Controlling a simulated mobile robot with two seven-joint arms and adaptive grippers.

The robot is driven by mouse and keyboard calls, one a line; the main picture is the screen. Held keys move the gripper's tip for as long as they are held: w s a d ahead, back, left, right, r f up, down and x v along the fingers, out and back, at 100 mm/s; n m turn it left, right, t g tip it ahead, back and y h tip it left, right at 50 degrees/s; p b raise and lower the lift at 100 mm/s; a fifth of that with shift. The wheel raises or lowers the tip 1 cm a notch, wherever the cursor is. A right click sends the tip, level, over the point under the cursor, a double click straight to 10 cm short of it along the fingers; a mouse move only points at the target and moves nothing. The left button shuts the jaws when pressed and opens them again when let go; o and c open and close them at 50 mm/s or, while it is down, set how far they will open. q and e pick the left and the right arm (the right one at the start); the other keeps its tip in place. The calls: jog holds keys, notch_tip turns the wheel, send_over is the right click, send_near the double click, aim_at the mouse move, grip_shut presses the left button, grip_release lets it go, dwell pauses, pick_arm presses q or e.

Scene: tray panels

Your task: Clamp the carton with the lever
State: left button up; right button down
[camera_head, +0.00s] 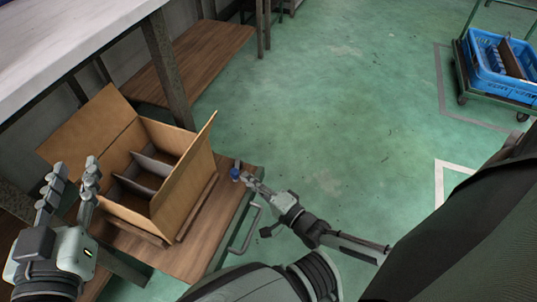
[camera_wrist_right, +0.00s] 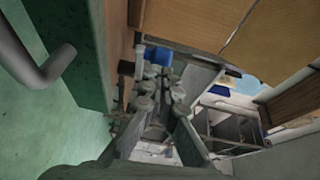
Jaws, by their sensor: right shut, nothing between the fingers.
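The open cardboard carton (camera_head: 184,194) stands on a wooden-topped bench (camera_head: 198,252), with its flaps up and dividers inside. Its brown side also fills the top of the right wrist view (camera_wrist_right: 195,22). A small blue-tipped part (camera_head: 236,174), which looks like the end of the lever, is at the bench edge right of the carton; it also shows in the right wrist view (camera_wrist_right: 158,56). My right gripper (camera_head: 247,181) is shut and empty, close to the blue part; contact is unclear. My left gripper (camera_head: 72,170) is open and empty, left of the carton.
A grey bent bar handle (camera_head: 247,230) sticks out from the bench's right edge, below my right gripper. A white-topped table (camera_head: 60,40) stands at the back left. A blue crate (camera_head: 515,88) on a trolley stands far right. The green floor between is clear.

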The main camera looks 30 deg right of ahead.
pick_arm(q)
jog(key=shift+a+f, duration=0.2)
jog(key=shift+f, duration=0.1)
pick_arm(e)
jog(key=shift+w+a, duration=0.1)
jog(key=shift+a, duration=0.3)
jog(key=shift+r, duration=0.15)
pick_arm(q)
jog(key=shift+r, duration=0.1)
pick_arm(e)
notch_tip(320, 180, up, 10)
dwell(0.4)
pick_arm(q)
jog(key=shift+s, duration=0.1)
pick_arm(e)
jog(key=shift+f, duration=0.2)
